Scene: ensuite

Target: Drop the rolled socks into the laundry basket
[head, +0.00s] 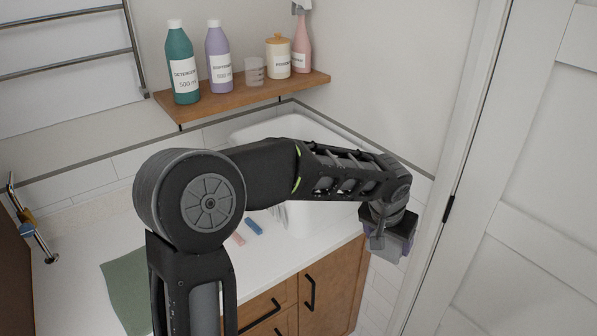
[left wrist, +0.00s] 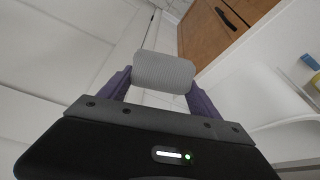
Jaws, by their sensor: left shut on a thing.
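The rolled socks (left wrist: 164,72) show as a light grey roll in the left wrist view, held between the two purple fingers. My left gripper (head: 391,240) is shut on them, in the air past the right end of the counter, near the white door. In the head view the socks are hard to make out against the gripper. No laundry basket can be made out in either view. My right gripper is not in view.
A white counter (head: 80,262) with wooden cabinets (head: 335,285) lies below my left arm. A green cloth (head: 122,290) lies on it. A wooden shelf (head: 255,97) holds bottles and jars. The panelled white door (head: 535,220) stands at right.

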